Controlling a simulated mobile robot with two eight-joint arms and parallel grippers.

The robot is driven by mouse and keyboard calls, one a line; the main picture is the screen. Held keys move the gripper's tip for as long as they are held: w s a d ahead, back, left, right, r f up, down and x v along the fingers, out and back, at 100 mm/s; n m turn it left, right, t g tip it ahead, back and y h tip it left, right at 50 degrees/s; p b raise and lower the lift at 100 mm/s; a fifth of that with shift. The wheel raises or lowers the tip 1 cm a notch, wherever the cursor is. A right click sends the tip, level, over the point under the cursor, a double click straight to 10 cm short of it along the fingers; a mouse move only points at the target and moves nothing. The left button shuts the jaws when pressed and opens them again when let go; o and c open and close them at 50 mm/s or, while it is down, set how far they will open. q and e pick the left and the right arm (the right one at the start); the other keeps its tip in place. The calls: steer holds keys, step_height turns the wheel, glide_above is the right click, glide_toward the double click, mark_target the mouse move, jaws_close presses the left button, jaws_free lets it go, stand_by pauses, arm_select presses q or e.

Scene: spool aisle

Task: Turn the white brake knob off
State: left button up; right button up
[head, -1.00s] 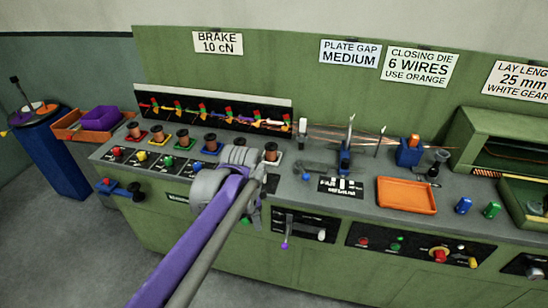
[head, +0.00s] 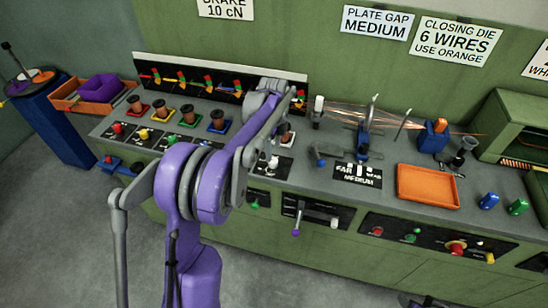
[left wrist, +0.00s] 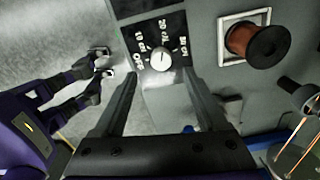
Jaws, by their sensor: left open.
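The white brake knob (head: 273,162) sits on a black dial plate at the right end of the row of coloured knobs. In the left wrist view the same white knob (left wrist: 161,58) lies just beyond the fingertips, midway between them, with OFF and cN marks around it. I cannot tell which mark it points to. My left gripper (left wrist: 160,78) is open and empty, its fingers apart and not touching the knob. In the head view my own arm hides most of it. A second gripper, probably my right one (left wrist: 104,62), shows small at the left of the wrist view.
A copper spool (left wrist: 255,43) on a white square holder stands beside the dial. Red (head: 117,128), yellow (head: 143,134) and other knobs line the panel to the left. An orange tray (head: 428,186) lies to the right. A lever (head: 297,220) sticks out from the front below.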

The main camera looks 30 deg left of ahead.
mark_target(273, 161)
arm_select(q)
steer(key=shift+w+f, duration=0.1)
steer(key=shift+f, duration=2.7)
jaws_close()
